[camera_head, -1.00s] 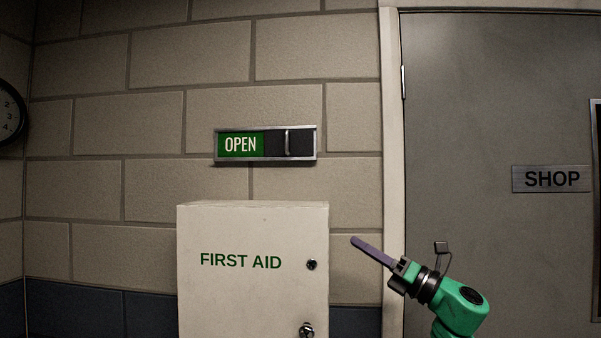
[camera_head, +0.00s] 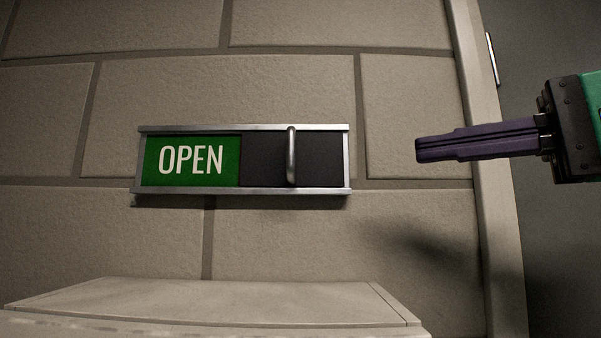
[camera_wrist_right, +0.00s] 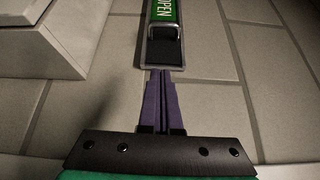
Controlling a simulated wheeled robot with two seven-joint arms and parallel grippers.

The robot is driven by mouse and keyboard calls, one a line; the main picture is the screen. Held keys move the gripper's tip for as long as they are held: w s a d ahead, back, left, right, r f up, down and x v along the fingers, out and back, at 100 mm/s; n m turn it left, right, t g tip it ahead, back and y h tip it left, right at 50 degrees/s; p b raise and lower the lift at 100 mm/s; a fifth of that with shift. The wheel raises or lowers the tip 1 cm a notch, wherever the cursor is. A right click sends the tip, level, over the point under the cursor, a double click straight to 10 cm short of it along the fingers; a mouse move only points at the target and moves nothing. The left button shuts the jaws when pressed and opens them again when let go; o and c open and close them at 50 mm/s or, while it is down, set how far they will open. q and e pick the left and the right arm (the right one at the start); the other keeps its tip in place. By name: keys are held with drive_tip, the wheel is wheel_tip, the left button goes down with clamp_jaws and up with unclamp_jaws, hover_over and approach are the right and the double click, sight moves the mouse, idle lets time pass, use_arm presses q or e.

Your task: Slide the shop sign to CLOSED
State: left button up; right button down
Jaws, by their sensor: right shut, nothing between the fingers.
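The shop sign (camera_head: 345,160) is a metal-framed slider on the block wall. Its green OPEN panel (camera_head: 191,160) shows on the left, and a dark sliding cover (camera_head: 265,162) with a vertical metal handle (camera_head: 291,156) sits on the right. My right gripper (camera_head: 418,150) is to the right of the sign at about its height, apart from it, pointing left with its purple fingers together and empty. In the right wrist view the fingers (camera_wrist_right: 161,74) point toward the sign's near end, with the handle (camera_wrist_right: 164,28) beyond. My left gripper is not in view.
A pale first aid cabinet (camera_head: 215,303) juts out below the sign. The door frame (camera_head: 485,180) and grey door (camera_head: 555,240) are at the right, behind my right arm. The wall between the fingertips and the sign is clear.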

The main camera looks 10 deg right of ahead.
drive_tip(key=p, duration=0.4)
approach(291, 155)
drive_tip(key=w+d+x, duration=0.1)
drive_tip(key=x, duration=0.6)
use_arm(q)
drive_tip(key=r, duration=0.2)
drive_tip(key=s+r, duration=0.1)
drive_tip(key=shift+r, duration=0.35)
use_arm(e)
drive_tip(key=shift+s+d+r, duration=0.15)
drive_tip(key=shift+d+r, duration=0.05)
drive_tip(key=shift+r, duration=0.05)
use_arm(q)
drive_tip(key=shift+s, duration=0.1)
